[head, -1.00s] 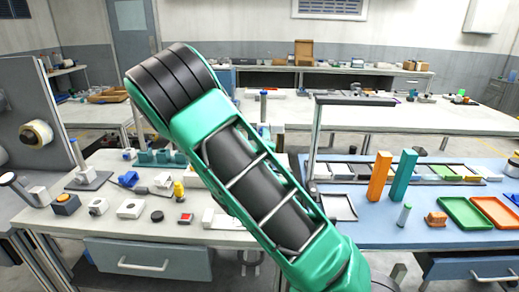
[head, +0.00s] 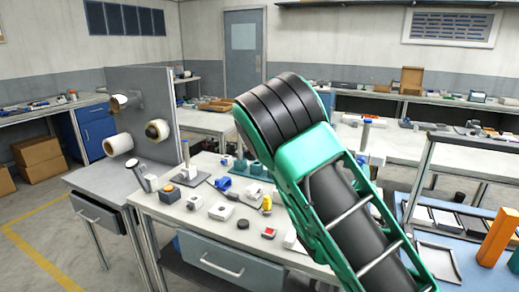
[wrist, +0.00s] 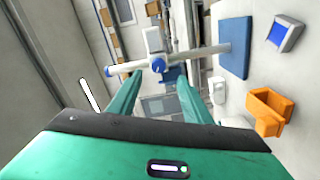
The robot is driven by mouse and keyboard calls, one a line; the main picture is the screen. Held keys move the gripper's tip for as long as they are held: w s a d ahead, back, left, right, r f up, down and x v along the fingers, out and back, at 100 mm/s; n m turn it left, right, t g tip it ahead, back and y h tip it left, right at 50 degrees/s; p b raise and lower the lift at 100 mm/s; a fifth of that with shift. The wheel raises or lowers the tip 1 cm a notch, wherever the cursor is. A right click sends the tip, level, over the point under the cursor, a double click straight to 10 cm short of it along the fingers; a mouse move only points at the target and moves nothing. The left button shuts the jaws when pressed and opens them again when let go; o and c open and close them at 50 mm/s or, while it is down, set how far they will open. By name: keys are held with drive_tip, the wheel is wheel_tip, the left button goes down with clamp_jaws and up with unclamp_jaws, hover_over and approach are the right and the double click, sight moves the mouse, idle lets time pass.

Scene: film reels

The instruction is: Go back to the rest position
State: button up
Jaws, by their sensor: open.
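My gripper (wrist: 158,88) shows in the wrist view as two green fingers, spread apart with nothing held between them. A white bar with a blue hub (wrist: 158,65) shows past the fingertips; I cannot tell its distance. In the head view my green and black arm rises across the right half, and the gripper itself is not seen there. Several film reels hang on a grey upright panel (head: 150,85) at the left: a white one (head: 117,144), a cream one with a dark core (head: 157,130) and another (head: 119,103) higher up.
A workbench (head: 150,200) with small parts, a yellow-topped piece (head: 267,203) and a drawer (head: 210,262) stands before me. A blue bench with an orange block (head: 497,238) is at the right. Cardboard boxes (head: 40,160) sit at the far left. Floor at the lower left is clear.

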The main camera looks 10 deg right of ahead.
drive_tip(key=s+d+f+m+g+h, duration=0.1)
drive_tip(key=s+d+f+m+g, duration=0.2)
drive_tip(key=s+d+m+g, duration=0.35)
drive_tip(key=s+d+f+m+g+h, duration=0.1)
drive_tip(key=s+d+f+m+g, duration=0.25)
drive_tip(key=s+d, duration=0.45)
drive_tip(key=s+a+f+m+g+y, duration=0.2)
drive_tip(key=s+a+m+g+y, duration=0.25)
drive_tip(key=s, duration=0.55)
drive_tip(key=s+a+r+y, duration=0.3)
drive_tip(key=s+a+y, duration=0.1)
drive_tip(key=s+a, duration=0.2)
drive_tip(key=s+a+r+n+y, duration=0.1)
drive_tip(key=s+a+r+y, duration=0.2)
drive_tip(key=s+a, duration=0.3)
drive_tip(key=shift+s+a+y, duration=0.4)
drive_tip(key=shift+a+y, duration=0.05)
drive_tip(key=shift+a, duration=0.05)
drive_tip(key=shift+w+f, duration=0.2)
drive_tip(key=shift+w, duration=0.4)
